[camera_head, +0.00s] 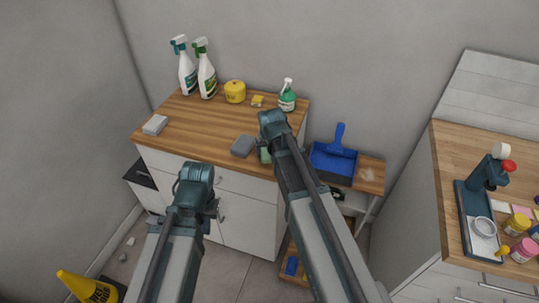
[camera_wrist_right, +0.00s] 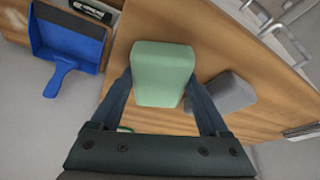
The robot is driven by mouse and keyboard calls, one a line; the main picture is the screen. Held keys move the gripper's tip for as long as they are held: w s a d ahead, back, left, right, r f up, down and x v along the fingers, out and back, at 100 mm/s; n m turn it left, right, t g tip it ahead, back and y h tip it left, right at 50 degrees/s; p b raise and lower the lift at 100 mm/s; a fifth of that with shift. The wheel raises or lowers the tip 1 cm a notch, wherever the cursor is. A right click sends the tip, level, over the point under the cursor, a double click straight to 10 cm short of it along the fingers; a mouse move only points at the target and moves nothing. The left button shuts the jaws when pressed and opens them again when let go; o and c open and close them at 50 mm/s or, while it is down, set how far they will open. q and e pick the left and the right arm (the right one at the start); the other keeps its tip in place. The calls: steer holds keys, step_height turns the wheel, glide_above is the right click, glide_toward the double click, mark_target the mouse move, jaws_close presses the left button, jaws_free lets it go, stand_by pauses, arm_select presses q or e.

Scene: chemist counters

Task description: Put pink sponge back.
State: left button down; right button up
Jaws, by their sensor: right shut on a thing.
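My right gripper (camera_wrist_right: 162,85) is shut on a pale green sponge (camera_wrist_right: 163,72), held between its two fingers above the wooden counter top (camera_wrist_right: 150,120). In the head view this gripper (camera_head: 270,140) is over the counter's front right corner, and only a little of the green sponge (camera_head: 265,155) shows below it. A grey sponge (camera_head: 242,146) lies just left of it on the counter; it also shows in the right wrist view (camera_wrist_right: 230,93). No pink sponge is visible. My left gripper (camera_head: 196,183) is in front of the cabinet, its fingertips unclear.
Spray bottles (camera_head: 206,75), a yellow pot (camera_head: 235,92) and a green bottle (camera_head: 287,97) stand along the back. A grey block (camera_head: 155,125) lies at left. A blue dustpan (camera_head: 333,162) lies on the right-hand shelf. The counter's middle is clear.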

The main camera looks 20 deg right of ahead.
steer(key=shift+r, duration=0.1)
steer(key=o, duration=1.1)
steer(key=shift+f, duration=0.2)
steer(key=shift+c, duration=0.2)
steer(key=shift+r, duration=0.15)
steer(key=d+p+v, duration=0.1)
steer(key=p+v, duration=1)
steer(key=v, duration=0.1)
steer(key=s+a+n+g, duration=0.2)
steer(key=s+a, duration=0.4)
steer(key=s, duration=0.3)
steer(key=s+a+f+n+g, duration=0.1)
steer(key=s+a+n+g, duration=0.1)
steer(key=s+a+n, duration=0.2)
steer(key=s+a, duration=0.3)
steer(key=s, duration=0.2)
steer(key=shift+s+f+g+h, duration=0.2)
steer(key=shift+s+g+h, duration=0.1)
steer(key=shift+s+g, duration=0.1)
steer(key=shift+w+a, duration=0.1)
steer(key=shift+a, duration=0.05)
